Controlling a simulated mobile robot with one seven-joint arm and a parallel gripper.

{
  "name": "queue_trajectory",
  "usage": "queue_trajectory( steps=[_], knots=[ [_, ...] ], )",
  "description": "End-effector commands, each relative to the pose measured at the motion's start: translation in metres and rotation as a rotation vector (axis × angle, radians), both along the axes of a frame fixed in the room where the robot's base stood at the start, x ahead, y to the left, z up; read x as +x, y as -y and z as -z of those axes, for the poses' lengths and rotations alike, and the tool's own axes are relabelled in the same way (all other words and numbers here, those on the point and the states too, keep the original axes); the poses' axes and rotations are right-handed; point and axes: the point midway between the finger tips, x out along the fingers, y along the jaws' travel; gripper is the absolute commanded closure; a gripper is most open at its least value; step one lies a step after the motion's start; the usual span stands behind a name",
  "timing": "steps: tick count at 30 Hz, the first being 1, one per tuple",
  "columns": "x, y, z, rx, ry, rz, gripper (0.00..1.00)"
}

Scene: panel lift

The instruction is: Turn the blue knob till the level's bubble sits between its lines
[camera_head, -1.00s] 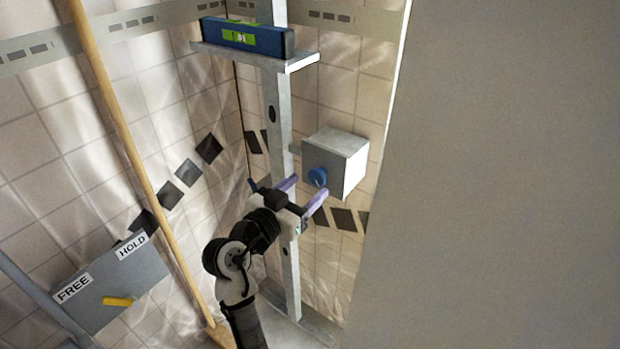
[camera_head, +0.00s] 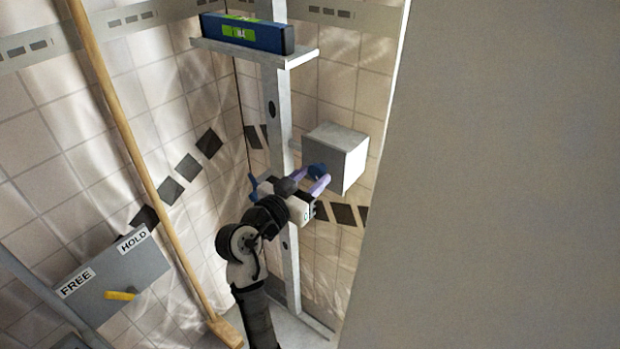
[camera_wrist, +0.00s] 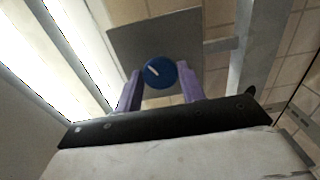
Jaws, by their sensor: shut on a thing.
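The blue knob (camera_head: 317,170) is on the front face of a grey box (camera_head: 340,152) on the metal post. The wrist view shows the round knob (camera_wrist: 160,72) with a white line on it, slanting up to the left. My gripper (camera_head: 312,178) has its two purple fingers at the knob's sides, shut on it; the wrist view shows the fingers (camera_wrist: 162,86) flanking it. The blue level (camera_head: 268,36) lies on a shelf at the top of the post. Its green vial (camera_head: 239,33) faces me; the bubble is too small to place surely against the lines.
A wooden pole (camera_head: 140,165) leans along the left. A grey plate (camera_head: 110,279) labelled FREE and HOLD carries a yellow lever (camera_head: 119,296) near FREE. A large grey panel (camera_head: 500,180) fills the right side. The tiled wall stands behind the post.

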Motion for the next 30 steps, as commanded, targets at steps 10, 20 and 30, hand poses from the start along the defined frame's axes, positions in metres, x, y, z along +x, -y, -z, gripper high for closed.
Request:
queue_trajectory(
  steps=[10, 20, 30],
  knots=[
    [-0.0005, 0.0009, -0.0011, -0.098, -0.072, 0.002, 0.83],
    [-0.0011, 0.0013, -0.0021, -0.307, -0.225, 0.002, 0.83],
    [-0.0011, 0.0013, -0.0015, -0.487, -0.356, 0.001, 0.83]
  ],
)
